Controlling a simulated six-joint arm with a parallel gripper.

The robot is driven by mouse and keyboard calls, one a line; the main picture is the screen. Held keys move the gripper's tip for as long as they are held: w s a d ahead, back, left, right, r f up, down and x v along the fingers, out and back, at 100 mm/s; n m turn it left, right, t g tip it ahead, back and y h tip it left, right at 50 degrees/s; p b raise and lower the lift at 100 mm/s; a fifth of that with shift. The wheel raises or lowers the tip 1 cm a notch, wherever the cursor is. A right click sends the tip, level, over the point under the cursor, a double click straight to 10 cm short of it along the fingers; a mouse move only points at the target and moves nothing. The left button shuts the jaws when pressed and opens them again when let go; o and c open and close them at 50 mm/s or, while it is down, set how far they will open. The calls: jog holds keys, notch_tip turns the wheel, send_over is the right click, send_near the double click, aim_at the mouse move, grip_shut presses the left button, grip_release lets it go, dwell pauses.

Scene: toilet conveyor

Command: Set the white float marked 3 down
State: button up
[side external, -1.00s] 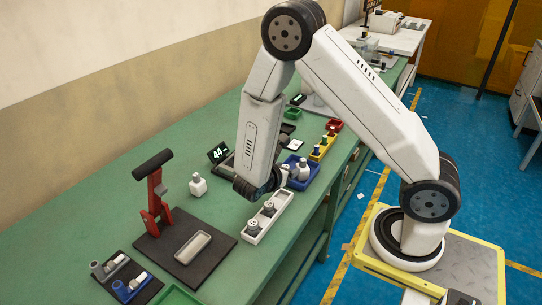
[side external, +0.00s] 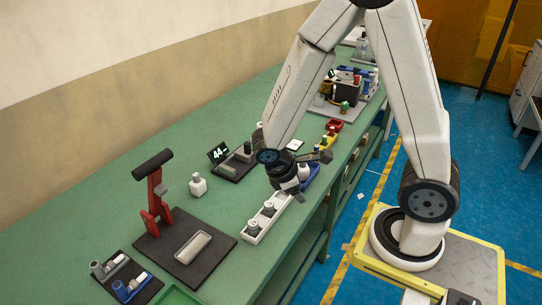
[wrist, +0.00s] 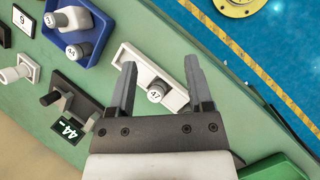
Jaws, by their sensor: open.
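In the wrist view a blue tray (wrist: 90,58) holds a white float (wrist: 80,17) lying on its side; its small label seems to end in 3 but is hard to read. In the side view my gripper (side external: 291,188) partly covers the blue tray (side external: 313,180) and the rack (side external: 249,236).
A display reading 44 (side external: 219,152) stands behind the rack.

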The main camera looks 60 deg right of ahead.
jog(key=w+a+r+m+t+y, duration=0.2)
jog(key=a+r+m+t+y, duration=0.3)
jog(key=m, duration=0.3)
jog(key=shift+w+a, duration=0.15)
jog(key=shift+a, duration=0.35)
dwell(0.7)
